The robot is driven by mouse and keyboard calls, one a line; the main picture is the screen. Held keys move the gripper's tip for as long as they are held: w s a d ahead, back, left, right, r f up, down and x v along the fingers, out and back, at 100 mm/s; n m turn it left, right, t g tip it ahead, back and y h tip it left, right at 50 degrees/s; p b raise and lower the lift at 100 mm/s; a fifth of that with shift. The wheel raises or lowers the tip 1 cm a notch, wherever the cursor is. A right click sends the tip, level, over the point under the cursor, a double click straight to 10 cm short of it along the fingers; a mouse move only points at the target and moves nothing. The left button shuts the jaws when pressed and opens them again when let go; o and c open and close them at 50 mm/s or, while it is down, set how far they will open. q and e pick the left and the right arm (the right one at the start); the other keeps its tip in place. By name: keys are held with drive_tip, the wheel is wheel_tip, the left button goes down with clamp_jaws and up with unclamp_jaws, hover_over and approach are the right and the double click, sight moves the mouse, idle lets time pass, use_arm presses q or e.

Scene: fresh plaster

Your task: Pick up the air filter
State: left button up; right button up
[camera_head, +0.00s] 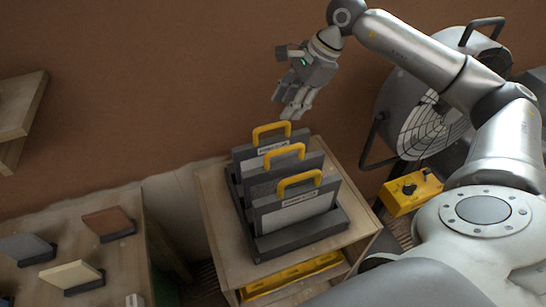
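Several air filters stand upright in a dark rack (319,232) on a wooden cabinet: a front one (295,211), a middle one (259,187) and a back one (242,154). Each has a dark frame, a pale panel and a yellow handle on top; the front ones partly cover those behind. My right gripper (291,111) hangs in the air above and a little behind the back filter's handle (271,133), fingers pointing down and apparently empty. The fingers look near each other, but their gap is unclear. My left gripper is not in view.
Yellow items (293,277) lie on the cabinet's lower shelf. A large fan (428,125) and a yellow box (409,191) stand to the right. A table with sample tiles (108,223) is at left. The brown wall is close behind the cabinet.

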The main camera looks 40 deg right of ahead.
sight(273, 126)
drive_tip(key=x, duration=0.3)
drive_tip(key=shift+w+a+f+p, duration=0.1)
drive_tip(key=shift+a+f+p, duration=0.15)
drive_tip(key=shift+p, duration=0.1)
drive_tip(key=shift+w+f+p, duration=0.15)
drive_tip(key=shift+f+p, duration=0.25)
drive_tip(key=shift+f, duration=0.05)
drive_tip(key=p+x, duration=0.2)
drive_tip(key=x, duration=0.2)
drive_tip(key=shift+w+a, duration=0.1)
drive_tip(key=shift+f, duration=0.2)
clamp_jaws()
